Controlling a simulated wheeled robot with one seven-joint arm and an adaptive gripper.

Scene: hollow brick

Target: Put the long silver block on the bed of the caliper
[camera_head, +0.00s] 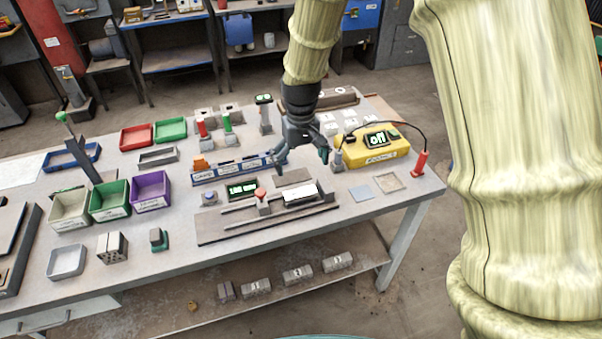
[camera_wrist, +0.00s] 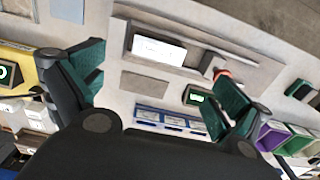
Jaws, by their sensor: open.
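The caliper (camera_head: 228,229) is a long dark board with a rail and a red-topped slide, lying near the table's front edge. A long, pale block (camera_head: 300,192), bright white on top, lies at the right part of the caliper; it seems to be the silver block. In the wrist view the block (camera_wrist: 158,50) lies along the caliper (camera_wrist: 205,40), beyond my fingertips. My gripper (camera_head: 303,153) is open and empty, above and behind the block in the head view. Its two teal-padded fingers (camera_wrist: 160,70) are spread wide with nothing between them.
A green display (camera_head: 243,188) stands behind the caliper, and a blue labelled rack (camera_head: 232,171) farther back. A yellow box (camera_head: 372,152) with a cabled red probe (camera_head: 420,163) stands to the right. Coloured bins (camera_head: 110,200) fill the left.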

